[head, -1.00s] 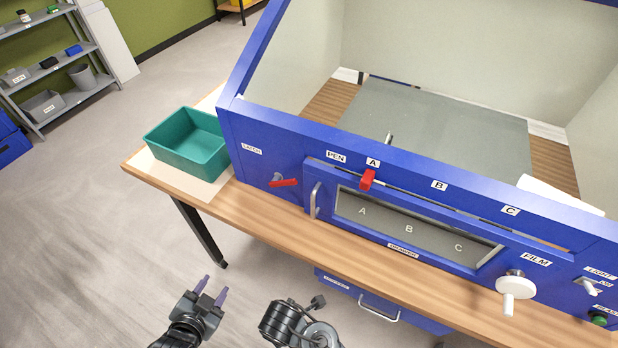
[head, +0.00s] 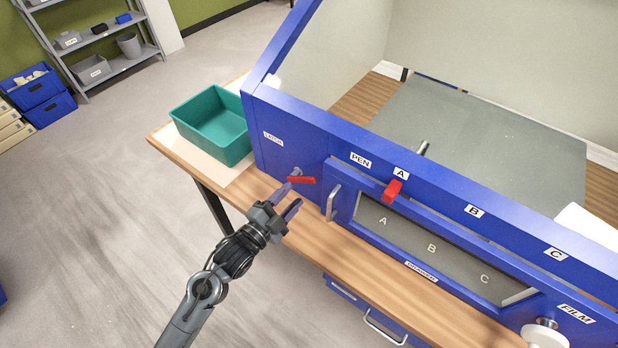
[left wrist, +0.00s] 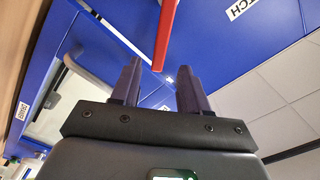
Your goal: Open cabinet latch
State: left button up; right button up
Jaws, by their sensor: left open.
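The latch's red handle (head: 301,180) sticks out sideways from the blue cabinet front (head: 290,150), below the LATCH label (head: 273,139). My left gripper (head: 291,199) is open just in front of the handle, its purple fingers pointing at the cabinet. In the left wrist view the red handle (left wrist: 165,35) shows ahead of the gap between the open fingers (left wrist: 158,85). I cannot tell whether a finger touches it. The silver door handle (head: 332,203) stands just right of the gripper. My right gripper is not in view.
A teal bin (head: 215,125) stands on the wooden table (head: 310,240) left of the cabinet. A red slider (head: 392,191) sits near label A. A white FILM knob (head: 545,334) is at the lower right. Open floor lies to the left.

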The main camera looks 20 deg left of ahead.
aim_at(305, 181)
pick_arm(q)
jog(key=x, duration=0.7)
jog(key=shift+w+d+p, duration=0.15)
jog(key=shift+w+p, duration=0.15)
jog(key=shift+p, duration=0.05)
grip_shut()
